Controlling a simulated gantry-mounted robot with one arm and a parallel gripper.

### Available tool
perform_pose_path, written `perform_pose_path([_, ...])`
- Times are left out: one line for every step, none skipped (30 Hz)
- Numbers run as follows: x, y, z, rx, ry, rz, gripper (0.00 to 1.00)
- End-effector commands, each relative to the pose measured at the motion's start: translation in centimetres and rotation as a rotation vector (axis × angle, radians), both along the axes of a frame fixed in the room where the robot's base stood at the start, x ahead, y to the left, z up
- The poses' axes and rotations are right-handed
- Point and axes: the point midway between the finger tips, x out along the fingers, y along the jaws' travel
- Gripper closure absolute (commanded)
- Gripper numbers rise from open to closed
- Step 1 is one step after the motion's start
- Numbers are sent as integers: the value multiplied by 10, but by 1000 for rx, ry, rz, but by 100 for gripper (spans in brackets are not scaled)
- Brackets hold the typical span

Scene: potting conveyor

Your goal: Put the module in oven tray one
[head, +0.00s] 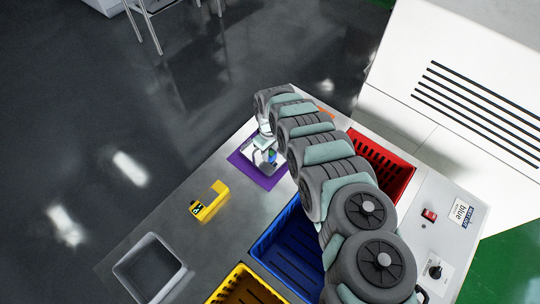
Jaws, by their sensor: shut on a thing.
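My gripper (265,147) is at the far end of my arm, low over the purple mat (242,163). It is shut on a small part with a blue-green patch, which I take to be the module (271,157). The fingers partly hide it, and I cannot tell whether it touches the mat. No tray here is readably marked as oven tray one. A red slotted tray (392,167), a blue slotted tray (284,258) and a yellow slotted tray (238,291) stand on the bench. My arm covers part of the red and blue trays.
A yellow block-like holder (209,201) stands left of the blue tray. An empty grey bin (122,271) stands at the bench's lower left. A panel with a red switch (429,215) and a black knob lies at the right. A white slotted cabinet (444,62) rises behind.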

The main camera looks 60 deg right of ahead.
Motion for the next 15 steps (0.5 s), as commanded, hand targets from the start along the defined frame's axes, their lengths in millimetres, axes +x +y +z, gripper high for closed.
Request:
perform_pose_path([0, -1, 0, 0, 0, 0, 100])
perform_pose_path([0, -1, 0, -1, 0, 0, 100])
perform_pose_path([0, -2, 0, -1, 0, -1, 100])
perform_pose_path([0, -2, 0, -2, 1, -1, 100])
perform_pose_path([1, -3, 0, -2, 0, -2, 100])
perform_pose_path([1, -5, 0, -4, -1, -4, 100])
perform_pose_path([2, -6, -1, -5, -2, -4, 100])
perform_pose_path([2, -5, -5, -3, -2, -4, 100])
perform_pose_path([1, -4, -10, 0, -1, -4, 100])
perform_pose_path([1, -3, -13, 1, 1, -4, 100])
perform_pose_path([1, -3, -16, 0, 1, -4, 100])
perform_pose_path([1, -4, -18, -2, 0, -5, 100])
perform_pose_path([1, -4, -23, -2, 0, -4, 100])
perform_pose_path([2, -3, -29, -1, -1, -3, 100])
perform_pose_path([2, -3, -33, -1, -1, -3, 100])
